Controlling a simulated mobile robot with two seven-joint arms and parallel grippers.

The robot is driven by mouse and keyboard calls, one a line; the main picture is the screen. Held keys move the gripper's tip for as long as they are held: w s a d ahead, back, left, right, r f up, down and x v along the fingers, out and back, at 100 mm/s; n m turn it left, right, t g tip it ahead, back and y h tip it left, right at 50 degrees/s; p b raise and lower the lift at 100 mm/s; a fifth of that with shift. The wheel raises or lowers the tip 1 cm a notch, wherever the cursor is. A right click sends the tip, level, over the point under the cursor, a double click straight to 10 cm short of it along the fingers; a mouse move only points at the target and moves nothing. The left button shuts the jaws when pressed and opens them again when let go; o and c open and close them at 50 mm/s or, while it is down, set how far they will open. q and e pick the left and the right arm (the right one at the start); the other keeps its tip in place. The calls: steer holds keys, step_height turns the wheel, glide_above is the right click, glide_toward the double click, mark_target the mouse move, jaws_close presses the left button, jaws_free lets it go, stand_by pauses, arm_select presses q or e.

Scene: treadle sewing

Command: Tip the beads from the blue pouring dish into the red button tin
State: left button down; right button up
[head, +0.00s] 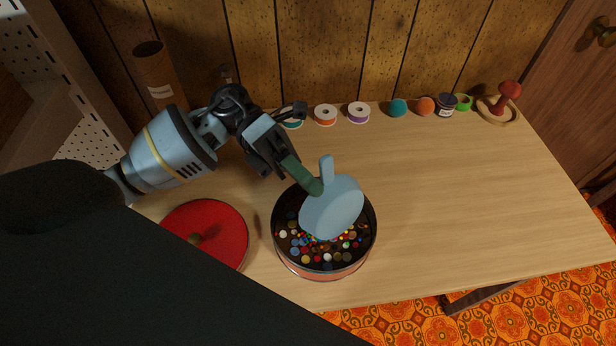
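The blue pouring dish (333,208) is steeply tilted over the round button tin (322,273), with its underside toward me. My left gripper (279,160) is shut on the dish's green handle (306,180), above and behind the tin. The tin is open, with a dark inside and a reddish outer wall. It holds many mixed buttons (300,247). Small bright beads (318,239) lie among the buttons just below the dish's lower edge. The inside of the dish is hidden, so I cannot tell whether beads are left in it. My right gripper is not in view.
A red lid (222,226) with a knob lies left of the tin. The right part of the wooden table (470,200) is clear.

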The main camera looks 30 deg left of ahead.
arm_select(q)
steer(key=shift+w+a+f, duration=0.1)
steer(key=shift+a, duration=0.05)
steer(key=shift+a+h+b, duration=0.15)
steer(key=shift+h+b, duration=0.15)
steer(key=shift+b, duration=0.15)
stand_by(1.8)
stand_by(0.3)
steer(key=shift+f, duration=0.1)
stand_by(0.4)
